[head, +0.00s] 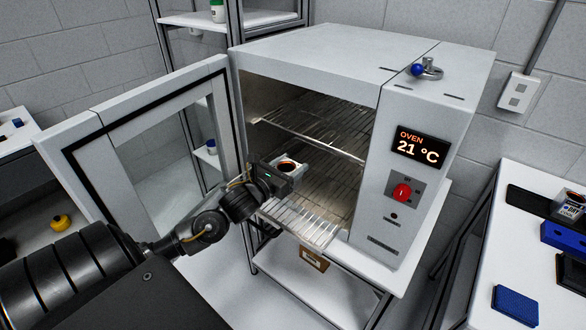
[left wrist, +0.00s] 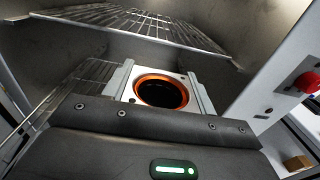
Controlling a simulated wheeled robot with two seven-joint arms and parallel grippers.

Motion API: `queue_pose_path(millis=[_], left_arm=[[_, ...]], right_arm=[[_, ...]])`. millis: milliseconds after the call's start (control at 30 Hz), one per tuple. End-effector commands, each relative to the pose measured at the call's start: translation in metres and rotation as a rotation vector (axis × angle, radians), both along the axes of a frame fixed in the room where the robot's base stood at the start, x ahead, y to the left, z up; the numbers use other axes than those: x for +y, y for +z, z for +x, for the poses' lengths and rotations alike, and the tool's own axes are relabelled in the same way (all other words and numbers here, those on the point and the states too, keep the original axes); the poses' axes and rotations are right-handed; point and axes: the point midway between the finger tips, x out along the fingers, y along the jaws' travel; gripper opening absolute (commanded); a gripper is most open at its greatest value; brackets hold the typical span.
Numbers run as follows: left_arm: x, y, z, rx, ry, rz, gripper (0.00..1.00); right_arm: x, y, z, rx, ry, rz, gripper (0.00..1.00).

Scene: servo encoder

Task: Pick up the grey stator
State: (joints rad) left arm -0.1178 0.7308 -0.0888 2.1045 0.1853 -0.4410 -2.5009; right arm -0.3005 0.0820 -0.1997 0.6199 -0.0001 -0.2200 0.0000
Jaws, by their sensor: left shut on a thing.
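The grey stator (head: 287,167) is a square light-grey block with a round, copper-orange ringed opening on top. My left gripper (head: 284,178) reaches in through the open oven front and is shut on it, at the lower wire shelf. In the left wrist view the stator (left wrist: 161,92) sits between the two fingers, its ring facing up. I cannot tell whether its underside touches the shelf. My right gripper is not in either view.
The white oven (head: 310,52) has its door (head: 155,165) swung open at left. An upper wire rack (head: 318,125) hangs above the lower one (head: 300,222). The control panel with red switch (head: 401,193) stands right. A bench (head: 480,262) holds parts far right.

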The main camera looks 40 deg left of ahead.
Motion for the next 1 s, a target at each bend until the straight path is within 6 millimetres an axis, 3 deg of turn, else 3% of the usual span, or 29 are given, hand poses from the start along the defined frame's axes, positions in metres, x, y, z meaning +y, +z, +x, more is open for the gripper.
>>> queue_pose_path(millis=[300,700,833,1000], left_arm=[[-0.024,0.021,-0.040,-0.006,-0.001,-0.001,0.14],[-0.037,0.027,-0.053,-0.004,-0.017,0.001,0.14],[-0.068,0.015,-0.057,0.002,-0.108,0.008,0.14],[-0.130,-0.005,-0.071,0.003,-0.296,0.011,0.14]], right_arm=[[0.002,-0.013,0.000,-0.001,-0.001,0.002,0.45],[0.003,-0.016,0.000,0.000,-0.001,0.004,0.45],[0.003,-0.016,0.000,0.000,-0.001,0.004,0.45],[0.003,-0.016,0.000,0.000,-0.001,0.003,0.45]])
